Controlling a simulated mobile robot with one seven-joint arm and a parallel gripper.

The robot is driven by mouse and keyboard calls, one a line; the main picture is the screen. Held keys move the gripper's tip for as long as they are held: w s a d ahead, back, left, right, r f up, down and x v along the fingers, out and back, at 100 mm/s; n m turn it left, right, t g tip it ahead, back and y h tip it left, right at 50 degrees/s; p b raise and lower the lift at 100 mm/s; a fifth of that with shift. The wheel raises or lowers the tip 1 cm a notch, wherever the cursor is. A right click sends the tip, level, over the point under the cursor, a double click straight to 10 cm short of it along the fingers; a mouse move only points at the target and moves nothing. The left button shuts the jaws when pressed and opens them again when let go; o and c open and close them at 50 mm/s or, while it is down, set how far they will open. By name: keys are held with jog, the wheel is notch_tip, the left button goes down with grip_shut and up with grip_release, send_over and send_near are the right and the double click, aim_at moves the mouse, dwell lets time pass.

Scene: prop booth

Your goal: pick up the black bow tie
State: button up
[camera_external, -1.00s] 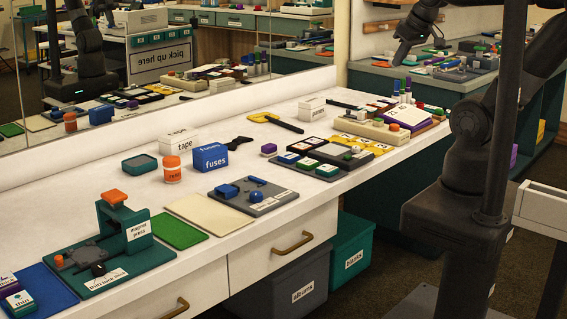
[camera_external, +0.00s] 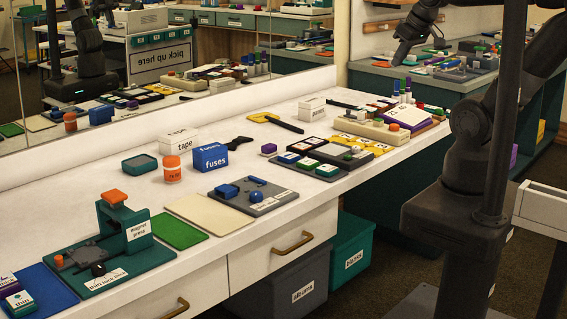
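The black bow tie (camera_external: 239,143) appears to be the small dark, pinched shape lying on the white counter, just right of the blue fuses box. It is small in this view, so its details are hard to make out. My gripper (camera_external: 399,58) hangs at the end of my raised arm at the upper right, far from the bow tie and not touching it. It is dark and small here, and I cannot tell whether its fingers are apart. I see nothing held in it.
Near the bow tie are the blue fuses box (camera_external: 210,158), a white tape box (camera_external: 180,141), a yellow-and-black tool (camera_external: 277,122) and a purple block (camera_external: 269,149). A grey tray (camera_external: 262,208) lies in front. A mirror (camera_external: 250,50) backs the counter (camera_external: 160,278).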

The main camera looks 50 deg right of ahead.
jog(key=o, duration=0.9)
jog(key=shift+o, duration=0.2)
jog(key=w+a+r+m+g, duration=0.15)
jog(key=w+r+m, duration=0.3)
jog(key=w, duration=0.95)
jog(key=m+g, duration=0.4)
jog(key=m, duration=0.7)
send_over(237, 139)
notch_tip(237, 139, down, 25)
jog(key=f, duration=0.5)
jog(key=shift+s+d, duration=0.15)
jog(key=shift+d, duration=0.1)
jog(key=shift+a+f, duration=0.15)
jog(key=shift+f, duration=1.2)
jog(key=shift+a+f, duration=0.15)
jog(key=shift+f, duration=1.15)
